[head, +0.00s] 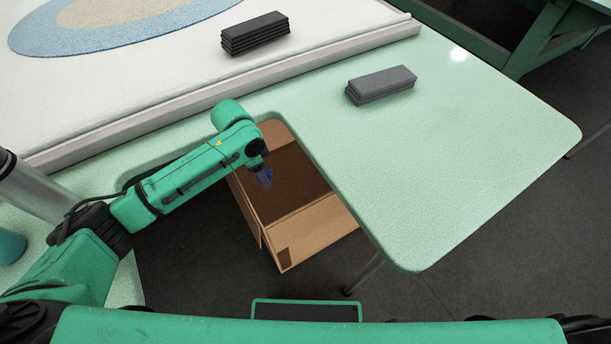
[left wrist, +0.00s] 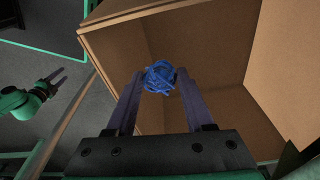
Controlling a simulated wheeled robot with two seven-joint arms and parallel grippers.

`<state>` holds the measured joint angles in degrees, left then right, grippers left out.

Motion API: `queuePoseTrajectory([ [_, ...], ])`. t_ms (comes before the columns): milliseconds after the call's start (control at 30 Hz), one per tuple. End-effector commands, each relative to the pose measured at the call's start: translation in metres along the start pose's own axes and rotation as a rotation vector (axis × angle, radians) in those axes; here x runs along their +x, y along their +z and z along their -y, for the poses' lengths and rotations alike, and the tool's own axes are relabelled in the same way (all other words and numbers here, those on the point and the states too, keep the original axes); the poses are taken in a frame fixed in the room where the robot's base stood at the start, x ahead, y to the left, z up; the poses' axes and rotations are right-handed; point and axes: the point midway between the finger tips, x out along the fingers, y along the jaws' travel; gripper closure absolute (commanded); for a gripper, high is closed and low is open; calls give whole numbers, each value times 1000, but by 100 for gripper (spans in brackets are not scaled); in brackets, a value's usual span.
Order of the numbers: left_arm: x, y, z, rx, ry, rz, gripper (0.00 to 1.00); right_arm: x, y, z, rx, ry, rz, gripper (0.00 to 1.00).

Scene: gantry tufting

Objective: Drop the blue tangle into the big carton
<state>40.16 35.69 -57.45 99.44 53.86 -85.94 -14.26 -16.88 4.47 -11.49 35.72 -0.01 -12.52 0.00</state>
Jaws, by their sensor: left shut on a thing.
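The blue tangle (left wrist: 160,77) is a small ball of blue yarn. My left gripper (head: 264,176) is shut on it, with a finger on each side in the left wrist view (left wrist: 160,85). In the head view the tangle (head: 267,179) shows small and dark below the wrist. The big carton (head: 318,232) is brown and open-topped, on the floor beside the table. The tangle hangs over its opening. The carton's walls (left wrist: 195,25) surround the tangle in the left wrist view. My right gripper (left wrist: 52,80) shows small at the left there, its fingers apart and empty.
The pale green table (head: 450,150) has a cut-out edge around the carton. A grey stack (head: 381,84) lies on it. A darker stack (head: 255,33) lies on the white cloth beside a blue and beige round rug piece (head: 50,42). Dark floor (head: 480,280) is clear at lower right.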

Motion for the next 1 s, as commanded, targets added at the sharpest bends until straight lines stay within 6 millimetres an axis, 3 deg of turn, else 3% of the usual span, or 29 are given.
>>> queuePoseTrajectory([
  [167,-2,0,0,0,0,0,98,-2,7,-2,1,3,11,50],
  [200,-2,0,0,0,0,0,32,-2,7,-2,1,3,11,50],
  [267,-2,0,0,0,0,0,12,-2,7,-2,1,3,12,50],
  [567,-2,0,0,0,0,0,12,-2,8,-2,1,3,13,50],
  [667,-11,-1,0,0,-1,-1,12,-4,7,-2,0,3,13,50],
  [767,-32,-1,0,1,-2,-3,12,-8,7,-2,0,3,13,50],
  [1000,-105,-1,1,1,-4,-2,12,-18,6,-2,-1,2,13,50],
])
